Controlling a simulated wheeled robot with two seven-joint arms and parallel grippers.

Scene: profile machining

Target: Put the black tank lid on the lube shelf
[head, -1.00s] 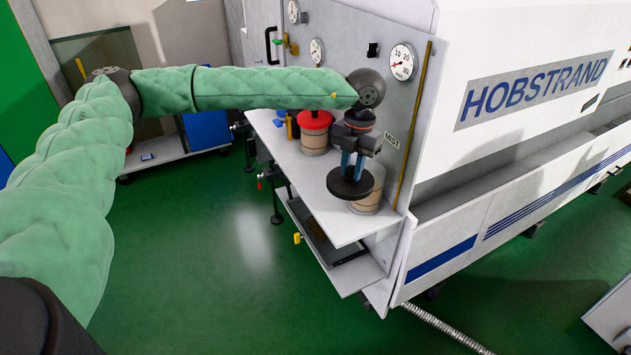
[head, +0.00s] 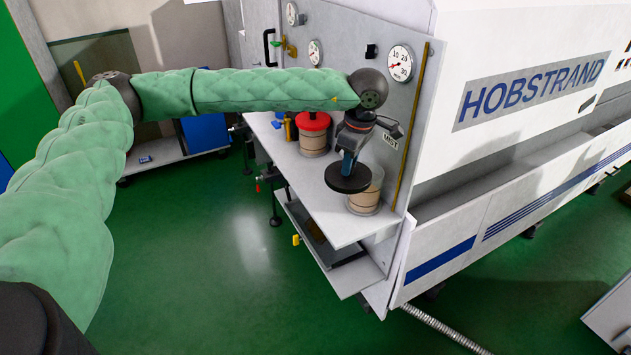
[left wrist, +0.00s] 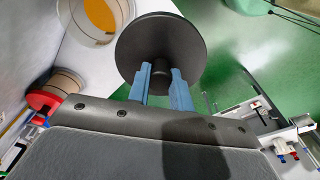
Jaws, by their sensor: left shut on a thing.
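The black tank lid (head: 345,180) is a dark disc held by its knob. My left gripper (head: 348,162) is shut on it. The lid hangs in the air above the white shelf (head: 325,205), on the left side of the open tank (head: 367,192), and overlaps part of it in the head view. In the left wrist view the lid (left wrist: 160,42) sits beyond the blue fingertips (left wrist: 165,82). The open tank (left wrist: 92,22) shows amber contents at upper left, clear of the lid there. My right gripper is not in view.
A tank with a red lid (head: 313,122) stands farther back on the same shelf. A machine panel with gauges (head: 400,64) rises along the shelf's right side. A lower shelf (head: 350,273) lies underneath. The shelf's front corner is bare.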

